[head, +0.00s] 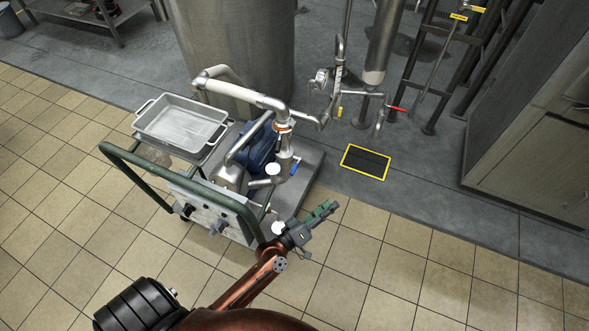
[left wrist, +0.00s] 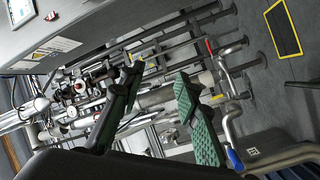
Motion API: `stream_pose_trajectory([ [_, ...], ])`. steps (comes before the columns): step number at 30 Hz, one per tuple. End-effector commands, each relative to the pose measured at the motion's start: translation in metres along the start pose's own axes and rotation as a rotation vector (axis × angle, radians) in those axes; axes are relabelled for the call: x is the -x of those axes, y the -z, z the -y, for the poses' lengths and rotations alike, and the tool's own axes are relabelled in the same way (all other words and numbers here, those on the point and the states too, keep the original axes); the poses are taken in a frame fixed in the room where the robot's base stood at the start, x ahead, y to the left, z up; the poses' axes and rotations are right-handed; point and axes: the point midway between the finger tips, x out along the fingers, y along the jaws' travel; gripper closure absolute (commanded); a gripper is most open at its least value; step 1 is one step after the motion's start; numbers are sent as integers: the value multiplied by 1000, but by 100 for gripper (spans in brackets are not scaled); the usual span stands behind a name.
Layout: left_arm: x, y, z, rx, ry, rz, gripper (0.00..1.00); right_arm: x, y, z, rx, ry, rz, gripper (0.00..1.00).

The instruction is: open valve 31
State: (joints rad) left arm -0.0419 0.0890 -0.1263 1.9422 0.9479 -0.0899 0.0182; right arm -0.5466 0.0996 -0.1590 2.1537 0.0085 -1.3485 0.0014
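Several valve handles show, and I cannot read a number 31 on any of them. A red lever (head: 397,109) sits on the pipework by the wall side, and a red handle also shows in the left wrist view (left wrist: 209,47). A blue lever (head: 294,167) is on the cart's piping, and a blue handle shows low in the left wrist view (left wrist: 234,159). A small yellow handle (head: 339,113) hangs below the gauge. My left gripper (head: 328,208) is in front of the cart, apart from all handles. Its green-padded fingers (left wrist: 160,78) are spread and empty. My right gripper is out of view.
The pump cart (head: 312,180) with a green handrail (head: 130,167) and a metal tray (head: 181,122) stands beside the left gripper. A large tank (head: 235,50) is behind it. A yellow-edged floor drain (head: 365,162) lies right. The tiled floor on the right is clear.

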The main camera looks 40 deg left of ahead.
Motion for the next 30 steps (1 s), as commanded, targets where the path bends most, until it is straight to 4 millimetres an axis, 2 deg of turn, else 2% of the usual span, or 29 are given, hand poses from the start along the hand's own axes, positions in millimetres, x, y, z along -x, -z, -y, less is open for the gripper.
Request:
stream_pose_trajectory([
  [1, -20, 20, 0, 78, -12, -110, 70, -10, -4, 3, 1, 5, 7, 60],
  [3, -37, 48, 8, 190, -9, -268, 70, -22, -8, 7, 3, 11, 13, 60],
  [6, -51, 81, 30, 348, 32, -489, 70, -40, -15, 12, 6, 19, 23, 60],
  [9, -54, 103, 62, 493, 111, -699, 70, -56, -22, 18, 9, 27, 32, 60],
  [12, -48, 109, 94, 609, 213, -879, 70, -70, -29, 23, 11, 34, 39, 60],
  [15, -38, 106, 119, 688, 315, -1015, 70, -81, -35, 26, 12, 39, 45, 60],
  [18, -29, 98, 134, 736, 397, -1106, 70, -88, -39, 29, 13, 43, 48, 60],
  [24, -20, 94, 148, 765, 465, -1176, 70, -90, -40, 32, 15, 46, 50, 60],
  [30, -27, 107, 165, 762, 466, -1177, 70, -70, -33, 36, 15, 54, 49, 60],
])
